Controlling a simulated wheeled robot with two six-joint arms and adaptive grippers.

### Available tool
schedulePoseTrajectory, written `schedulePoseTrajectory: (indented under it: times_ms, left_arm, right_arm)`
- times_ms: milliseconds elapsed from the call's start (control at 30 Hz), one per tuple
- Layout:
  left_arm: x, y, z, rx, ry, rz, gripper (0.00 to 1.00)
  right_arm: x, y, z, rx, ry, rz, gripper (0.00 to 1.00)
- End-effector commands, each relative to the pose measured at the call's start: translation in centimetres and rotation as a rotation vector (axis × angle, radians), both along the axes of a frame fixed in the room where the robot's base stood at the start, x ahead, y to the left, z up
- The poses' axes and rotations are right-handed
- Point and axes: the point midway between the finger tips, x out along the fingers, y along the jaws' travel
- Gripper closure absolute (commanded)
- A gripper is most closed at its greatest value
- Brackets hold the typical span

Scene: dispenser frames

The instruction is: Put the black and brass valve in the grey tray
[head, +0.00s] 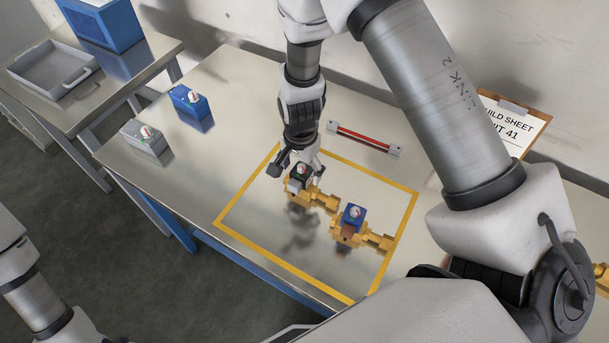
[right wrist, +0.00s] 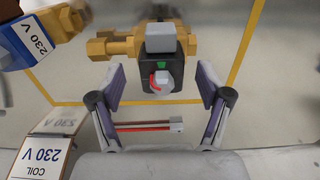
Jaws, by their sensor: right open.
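The black and brass valve (head: 322,199) lies inside the yellow taped outline on the table, its black block up with a small red and white dial. In the right wrist view the same valve (right wrist: 160,72) sits between the two fingers of my right gripper (right wrist: 161,80). Those fingers are open, one on each side of the black block, with gaps showing. In the head view my right gripper (head: 296,165) is right at the valve and partly covers it. The grey tray (head: 30,73) stands on a separate side table at upper left and looks empty. My left gripper is out of view.
A blue and brass valve (head: 352,216), marked 230 V, lies close beside the black one. Blue (head: 190,104) and grey (head: 146,140) blocks stand left. A blue bin (head: 105,25) stands beside the tray.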

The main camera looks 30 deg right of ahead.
Motion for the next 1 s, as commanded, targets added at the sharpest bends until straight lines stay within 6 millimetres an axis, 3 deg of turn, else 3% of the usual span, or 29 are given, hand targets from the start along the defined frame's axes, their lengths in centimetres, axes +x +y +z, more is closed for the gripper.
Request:
schedulePoseTrajectory:
  times_ms: [67,200,433,467,667,1000]
  left_arm:
    - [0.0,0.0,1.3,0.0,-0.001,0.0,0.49]
    - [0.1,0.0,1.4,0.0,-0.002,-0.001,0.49]
    - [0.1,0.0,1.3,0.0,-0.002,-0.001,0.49]
    - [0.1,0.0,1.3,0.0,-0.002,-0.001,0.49]
    - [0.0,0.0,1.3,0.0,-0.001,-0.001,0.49]
    - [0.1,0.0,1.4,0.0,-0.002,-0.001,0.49]
  right_arm:
    - [0.0,-0.1,-1.0,0.001,0.005,-0.002,0.23]
    - [0.1,-0.2,-3.5,0.001,0.002,-0.002,0.23]
    - [0.1,-0.2,-3.9,0.0,0.0,0.0,0.23]
    - [0.1,-0.2,-3.9,0.0,0.0,0.0,0.3]
    - [0.1,-0.2,-3.9,0.001,0.001,0.0,1.0]
    - [0.2,-0.2,-3.8,0.001,-0.001,-0.001,1.0]
